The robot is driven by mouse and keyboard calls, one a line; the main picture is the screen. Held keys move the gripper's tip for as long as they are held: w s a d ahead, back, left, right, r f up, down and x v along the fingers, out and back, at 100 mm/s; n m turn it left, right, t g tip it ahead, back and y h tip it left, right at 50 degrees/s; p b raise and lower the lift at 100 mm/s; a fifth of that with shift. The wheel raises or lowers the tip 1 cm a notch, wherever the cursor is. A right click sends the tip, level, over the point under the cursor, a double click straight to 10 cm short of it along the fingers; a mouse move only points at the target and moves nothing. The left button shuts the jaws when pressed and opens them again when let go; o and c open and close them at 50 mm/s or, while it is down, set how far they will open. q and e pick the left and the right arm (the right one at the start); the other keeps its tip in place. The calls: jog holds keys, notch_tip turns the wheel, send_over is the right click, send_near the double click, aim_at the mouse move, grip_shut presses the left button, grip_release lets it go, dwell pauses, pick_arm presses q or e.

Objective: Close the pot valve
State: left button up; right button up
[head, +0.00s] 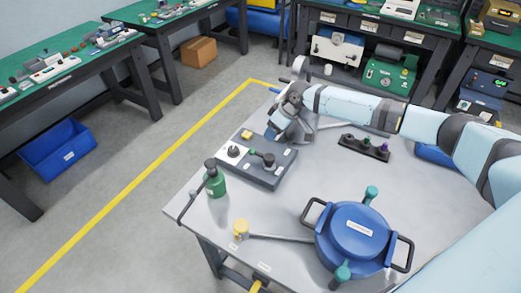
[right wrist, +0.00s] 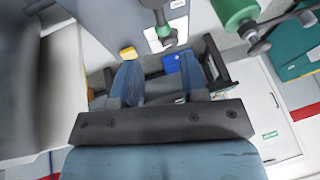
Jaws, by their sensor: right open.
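The blue lidded pot (head: 352,240) stands at the front right of the grey table, with black side handles. Teal knobs (head: 371,193) stick up at its far and near sides. A metal pipe runs left from the pot to a yellow knob (head: 241,229); I cannot tell which fitting is the valve. My right gripper (head: 281,128) is at the far edge of the table, well away from the pot, above or beside the dark control box. In the right wrist view its two blue fingers (right wrist: 160,82) are apart with nothing held between them. My left gripper is not in view.
A dark box (head: 260,172) with a black lever and white panel sits at the table's left, beside a green bottle (head: 216,181). A dark rack with small knobs (head: 365,148) lies behind the pot. The table middle is clear.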

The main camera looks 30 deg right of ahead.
jog(key=x, duration=1)
jog(key=shift+f, duration=0.1)
grip_shut()
